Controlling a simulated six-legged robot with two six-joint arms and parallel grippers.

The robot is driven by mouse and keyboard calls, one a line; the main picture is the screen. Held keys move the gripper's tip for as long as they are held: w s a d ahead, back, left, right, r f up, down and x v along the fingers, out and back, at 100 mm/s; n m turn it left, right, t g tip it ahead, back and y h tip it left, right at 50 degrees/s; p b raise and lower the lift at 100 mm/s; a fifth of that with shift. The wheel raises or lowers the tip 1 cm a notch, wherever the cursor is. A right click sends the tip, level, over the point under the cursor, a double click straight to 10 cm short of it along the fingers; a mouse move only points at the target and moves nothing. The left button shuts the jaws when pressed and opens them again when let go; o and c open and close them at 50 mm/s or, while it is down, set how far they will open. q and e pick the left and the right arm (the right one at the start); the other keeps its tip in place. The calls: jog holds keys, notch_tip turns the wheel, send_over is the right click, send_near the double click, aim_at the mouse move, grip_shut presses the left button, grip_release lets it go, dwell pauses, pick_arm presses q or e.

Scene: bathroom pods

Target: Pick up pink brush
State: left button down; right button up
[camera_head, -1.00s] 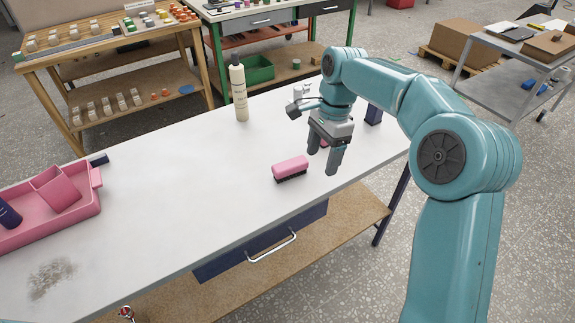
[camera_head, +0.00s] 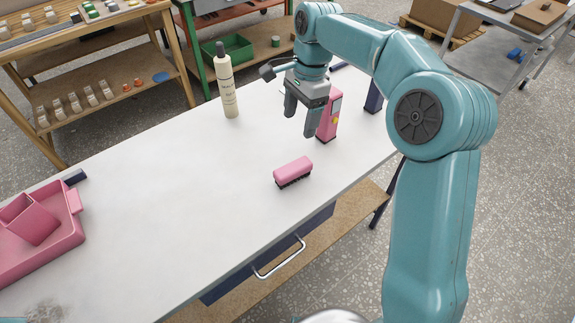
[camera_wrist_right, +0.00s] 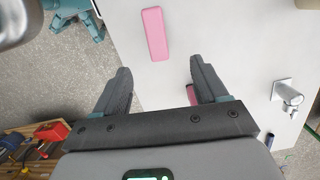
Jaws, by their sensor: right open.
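The pink brush (camera_head: 293,170) lies bristles down on the white table (camera_head: 180,200), near its front edge. Its pink top also shows in the right wrist view (camera_wrist_right: 155,33), beyond the fingertips and between their lines. My right gripper (camera_head: 298,122) is open and empty, above the table and behind the brush, apart from it. Its two dark fingers show spread in the right wrist view (camera_wrist_right: 160,75). My left gripper is not in view.
A pink box (camera_head: 328,118) stands close to the right gripper. A cream bottle (camera_head: 227,88) stands at the back of the table. A pink tray (camera_head: 60,240) is at the left. The table middle is clear.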

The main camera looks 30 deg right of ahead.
notch_tip(320, 180, down, 4)
jog(key=s+a, duration=0.1)
jog(key=s, duration=0.1)
send_over(293, 167)
jog(key=f, duration=0.3)
jog(key=d+f, duration=0.1)
jog(key=f, duration=0.1)
jog(key=shift+w+f+b, duration=0.1)
jog(key=shift+f+b, duration=0.2)
jog(key=shift+f, duration=0.05)
jog(key=shift+s+a+f, duration=0.25)
jog(key=shift+s+f, duration=0.05)
jog(key=shift+s, duration=0.15)
jog(key=f, duration=0.5)
jog(key=shift+w+a+p, duration=0.15)
jog(key=shift+w+p, duration=0.2)
jog(key=shift+a+f, duration=0.1)
jog(key=shift+f, duration=0.05)
jog(key=c, duration=0.8)
jog(key=shift+c, duration=1.4)
